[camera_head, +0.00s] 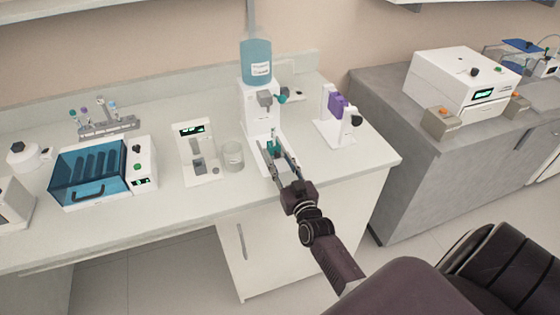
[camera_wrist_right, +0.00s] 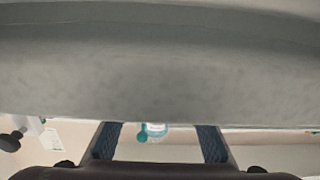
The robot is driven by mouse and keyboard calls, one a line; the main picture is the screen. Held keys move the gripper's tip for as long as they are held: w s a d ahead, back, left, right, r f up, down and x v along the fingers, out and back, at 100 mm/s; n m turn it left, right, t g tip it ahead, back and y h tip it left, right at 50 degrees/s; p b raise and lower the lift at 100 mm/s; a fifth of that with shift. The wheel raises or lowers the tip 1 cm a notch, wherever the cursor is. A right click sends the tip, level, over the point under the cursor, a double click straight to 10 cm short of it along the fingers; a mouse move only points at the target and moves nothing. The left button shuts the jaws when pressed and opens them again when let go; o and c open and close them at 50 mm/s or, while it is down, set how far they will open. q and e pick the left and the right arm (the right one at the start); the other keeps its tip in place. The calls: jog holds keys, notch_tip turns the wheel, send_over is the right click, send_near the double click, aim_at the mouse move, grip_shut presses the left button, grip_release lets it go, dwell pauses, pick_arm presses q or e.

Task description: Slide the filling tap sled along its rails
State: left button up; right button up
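The white filling station (camera_head: 262,112) stands on the bench with a labelled blue bottle (camera_head: 256,62) on top and a grey tap head with a teal knob (camera_head: 281,98). A small teal piece (camera_head: 273,142), possibly on the sled, shows low in front of it. The rails and sled are mostly hidden by my right gripper (camera_head: 275,152). Its fingers are apart, one on each side of the teal piece; I cannot tell whether they touch it. In the right wrist view the fingers (camera_wrist_right: 160,130) are also apart, with a teal and pale part (camera_wrist_right: 152,132) between them. My left gripper is not in view.
A glass beaker (camera_head: 232,156) and a white device with a display (camera_head: 197,152) stand left of the station. A white stand with a purple holder (camera_head: 337,106) is to the right. A blue-lidded box (camera_head: 90,175) and a tube rack (camera_head: 108,126) are farther left.

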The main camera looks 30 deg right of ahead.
jog(key=v, duration=1.1)
